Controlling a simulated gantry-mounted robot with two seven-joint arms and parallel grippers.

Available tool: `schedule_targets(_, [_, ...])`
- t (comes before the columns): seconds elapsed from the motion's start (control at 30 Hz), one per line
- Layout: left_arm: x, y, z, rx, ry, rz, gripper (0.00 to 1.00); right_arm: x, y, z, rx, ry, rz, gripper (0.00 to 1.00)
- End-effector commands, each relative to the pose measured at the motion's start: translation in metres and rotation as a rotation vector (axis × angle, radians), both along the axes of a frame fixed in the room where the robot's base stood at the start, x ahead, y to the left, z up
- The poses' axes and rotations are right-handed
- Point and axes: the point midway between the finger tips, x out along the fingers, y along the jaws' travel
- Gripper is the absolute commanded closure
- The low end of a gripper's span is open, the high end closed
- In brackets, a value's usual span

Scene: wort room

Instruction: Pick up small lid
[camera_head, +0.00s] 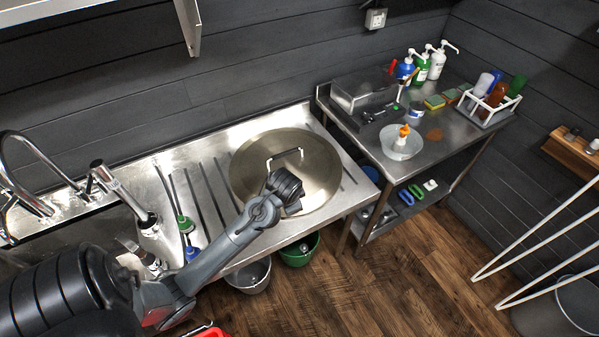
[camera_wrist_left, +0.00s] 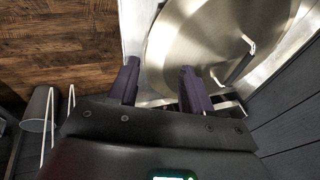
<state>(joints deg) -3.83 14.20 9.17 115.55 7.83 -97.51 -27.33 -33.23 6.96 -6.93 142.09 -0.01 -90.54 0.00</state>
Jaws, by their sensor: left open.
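A large round metal lid (camera_head: 248,170) lies on the ribbed drainboard of the steel sink unit. A bar handle (camera_head: 285,155) stands up from its middle. In the left wrist view the lid (camera_wrist_left: 185,50) fills the upper right, with its handle (camera_wrist_left: 240,62) to the right of the fingers. My left gripper (camera_head: 290,203) is over the lid's front part, on the near side of the handle. In the left wrist view my left gripper (camera_wrist_left: 160,72) has its two dark fingers apart, with nothing between them. No other lid is clearly visible. My right gripper is not in view.
A steel side table (camera_head: 440,135) at the right holds bottles, a white bowl (camera_head: 402,147), sponges and a wire rack (camera_head: 490,105). A tall tap (camera_head: 28,180) and long-handled brushes (camera_head: 184,222) are at the left. Green (camera_head: 300,251) and grey (camera_head: 247,275) buckets stand below the drainboard.

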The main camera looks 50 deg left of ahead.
Motion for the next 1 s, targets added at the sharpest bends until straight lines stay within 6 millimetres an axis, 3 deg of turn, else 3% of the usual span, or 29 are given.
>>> schedule_targets(0.03, [0.015,0.024,-0.012,0.011,-0.001,0.016,0.51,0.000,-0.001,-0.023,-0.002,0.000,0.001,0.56])
schedule_targets(0.3, [0.074,0.160,-0.012,-0.055,0.003,0.075,0.51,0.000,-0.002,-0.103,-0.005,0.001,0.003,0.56])
schedule_targets(0.43, [0.086,0.206,-0.006,-0.152,-0.029,0.070,0.51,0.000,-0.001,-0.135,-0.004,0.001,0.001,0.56])
schedule_targets(0.53, [0.091,0.227,-0.001,-0.225,-0.063,0.050,0.51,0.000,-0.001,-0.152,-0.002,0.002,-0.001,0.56])
schedule_targets(0.7, [0.096,0.246,0.004,-0.316,-0.113,0.011,0.51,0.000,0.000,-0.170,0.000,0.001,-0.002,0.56])
schedule_targets(0.87, [0.101,0.250,0.001,-0.351,-0.133,-0.011,0.51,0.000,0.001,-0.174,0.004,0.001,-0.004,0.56])
schedule_targets(1.0, [0.108,0.248,-0.015,-0.357,-0.135,-0.014,0.51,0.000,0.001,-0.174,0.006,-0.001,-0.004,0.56])
